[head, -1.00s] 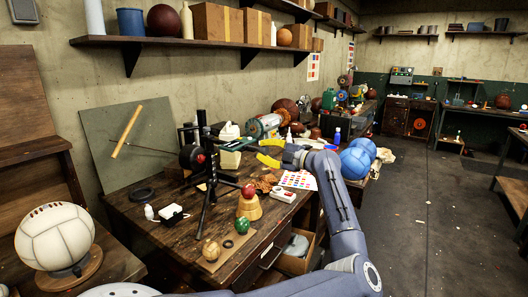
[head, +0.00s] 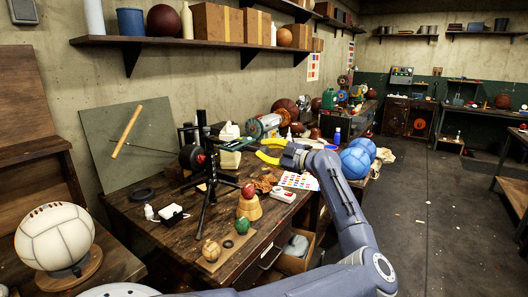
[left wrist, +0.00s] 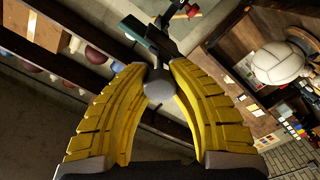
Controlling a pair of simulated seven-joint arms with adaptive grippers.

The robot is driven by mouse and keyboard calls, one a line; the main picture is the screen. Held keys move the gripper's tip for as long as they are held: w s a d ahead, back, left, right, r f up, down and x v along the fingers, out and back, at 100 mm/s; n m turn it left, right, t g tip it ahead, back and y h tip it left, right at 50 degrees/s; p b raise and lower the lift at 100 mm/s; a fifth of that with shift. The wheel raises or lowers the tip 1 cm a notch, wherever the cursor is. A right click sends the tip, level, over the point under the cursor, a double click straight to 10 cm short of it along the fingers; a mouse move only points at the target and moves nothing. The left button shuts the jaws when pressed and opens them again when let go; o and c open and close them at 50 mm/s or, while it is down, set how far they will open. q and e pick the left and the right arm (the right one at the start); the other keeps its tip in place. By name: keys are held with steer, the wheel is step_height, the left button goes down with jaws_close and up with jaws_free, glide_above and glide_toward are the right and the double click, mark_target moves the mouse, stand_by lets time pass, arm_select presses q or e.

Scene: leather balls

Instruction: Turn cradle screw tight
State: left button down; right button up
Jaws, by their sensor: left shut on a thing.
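My left gripper (head: 262,152) has yellow ribbed fingers and is over the far right part of the workbench. In the left wrist view its fingers (left wrist: 158,82) are shut on a rounded grey knob (left wrist: 159,92), apparently the cradle screw. A dark green-topped bar (left wrist: 148,38) lies just beyond the knob. In the head view the knob is too small to make out between the fingers. My right gripper is not in view.
Blue balls (head: 357,160) are right of my arm. A shelf (head: 150,41) runs above. The floor at right is mostly clear.

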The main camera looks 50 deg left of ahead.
arm_select(q)
steer(key=c, duration=1)
jaws_free()
steer(key=shift+c, duration=0.2)
steer(key=shift+d, duration=0.1)
steer(key=v, duration=1.1)
steer(key=shift+d, duration=0.35)
steer(key=shift+w, duration=0.1)
